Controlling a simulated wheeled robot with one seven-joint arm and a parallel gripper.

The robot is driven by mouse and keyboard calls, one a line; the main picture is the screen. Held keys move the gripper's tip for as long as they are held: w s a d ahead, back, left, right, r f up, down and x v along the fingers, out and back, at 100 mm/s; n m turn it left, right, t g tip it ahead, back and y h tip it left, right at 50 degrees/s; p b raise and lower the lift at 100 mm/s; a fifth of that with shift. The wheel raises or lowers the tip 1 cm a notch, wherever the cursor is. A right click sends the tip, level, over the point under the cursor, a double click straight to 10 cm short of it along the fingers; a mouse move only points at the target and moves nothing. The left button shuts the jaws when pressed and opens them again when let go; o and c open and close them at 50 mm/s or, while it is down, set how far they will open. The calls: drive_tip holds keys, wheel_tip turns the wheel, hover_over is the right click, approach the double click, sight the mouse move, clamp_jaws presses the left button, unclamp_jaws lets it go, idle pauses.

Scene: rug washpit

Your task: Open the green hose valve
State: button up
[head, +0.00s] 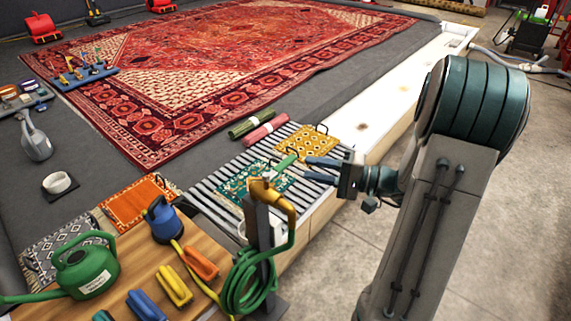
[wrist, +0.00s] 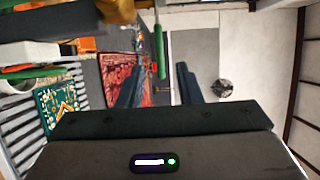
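The green valve lever (head: 286,161) sits on a brass valve body (head: 270,192) at the top of a dark post (head: 264,235). A green hose (head: 246,280) hangs coiled below it. My gripper (head: 306,168) is open and empty, just right of the lever in the head view, with its blue-grey fingers pointing left towards it. In the wrist view the lever (wrist: 158,52) appears as a thin green bar in line with the gap between my fingertips (wrist: 160,66). I cannot tell whether it lies between them or just beyond.
A slatted grate (head: 225,160) behind the post bears a yellow mat (head: 305,148), a teal patterned mat (head: 245,182) and rolled cloths (head: 264,129). A wooden bench (head: 215,256) at front left holds a green watering can (head: 88,270) and brushes (head: 172,285). Concrete floor at right is open.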

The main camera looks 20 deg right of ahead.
sight(290, 165)
drive_tip(key=x, duration=0.7)
drive_tip(key=shift+w+a, duration=0.15)
drive_tip(key=shift+a, duration=0.15)
clamp_jaws()
